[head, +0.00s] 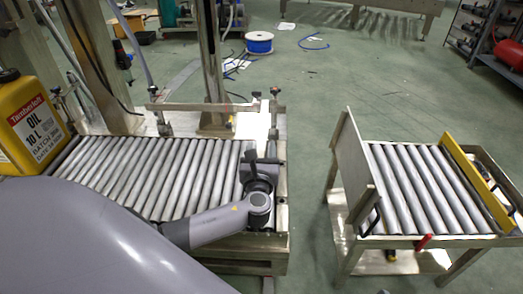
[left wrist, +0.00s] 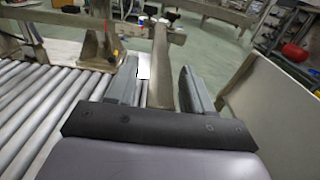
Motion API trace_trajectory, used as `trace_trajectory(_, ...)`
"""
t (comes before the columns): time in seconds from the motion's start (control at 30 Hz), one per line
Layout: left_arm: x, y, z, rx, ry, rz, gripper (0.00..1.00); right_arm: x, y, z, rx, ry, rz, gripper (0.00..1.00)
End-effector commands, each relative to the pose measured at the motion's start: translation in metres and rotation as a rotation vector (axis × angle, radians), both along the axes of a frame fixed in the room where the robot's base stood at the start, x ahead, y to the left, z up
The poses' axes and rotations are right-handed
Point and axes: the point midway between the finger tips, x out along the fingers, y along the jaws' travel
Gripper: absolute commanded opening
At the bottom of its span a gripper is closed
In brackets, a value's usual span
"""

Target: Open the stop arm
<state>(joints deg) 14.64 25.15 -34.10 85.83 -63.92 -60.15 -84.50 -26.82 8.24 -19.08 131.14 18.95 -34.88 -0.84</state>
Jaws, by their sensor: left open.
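The stop arm is a narrow beige bar (left wrist: 160,62) in the left wrist view, running away from me to a post with a knob. In the head view the bar (head: 274,122) lies along the right end of the roller conveyor (head: 150,178). My left gripper (head: 262,158) is over that end, fingers pointing away. In the left wrist view the gripper (left wrist: 157,78) is open, with the bar between its two fingers. A gap shows on each side of the bar. The bar's near part is hidden behind the gripper. My right gripper is not in view.
A yellow oil can (head: 32,125) stands at the conveyor's left. A beige crossbar (head: 195,106) spans the far side. A roller cart (head: 415,190) with an upright board (head: 352,160) stands apart on the right. Green floor lies free between conveyor and cart.

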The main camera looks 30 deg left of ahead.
Motion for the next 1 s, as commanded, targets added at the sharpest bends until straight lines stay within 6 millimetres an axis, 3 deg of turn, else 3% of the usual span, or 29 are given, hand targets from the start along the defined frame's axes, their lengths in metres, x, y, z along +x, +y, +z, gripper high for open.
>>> trace_trajectory(0.17,0.0119,0.0072,-0.0006,0.000,0.000,0.000,0.51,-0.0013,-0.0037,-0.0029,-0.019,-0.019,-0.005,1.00)
trace_trajectory(0.43,0.0130,0.0079,-0.0001,-0.002,0.001,-0.001,0.51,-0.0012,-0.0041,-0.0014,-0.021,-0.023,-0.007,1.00)
trace_trajectory(0.6,0.0128,0.0078,-0.0002,-0.003,0.001,0.000,0.00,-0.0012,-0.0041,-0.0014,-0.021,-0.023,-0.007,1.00)
trace_trajectory(1.0,0.0126,0.0076,0.0078,-0.013,0.018,0.000,0.00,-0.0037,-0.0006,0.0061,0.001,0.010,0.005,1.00)
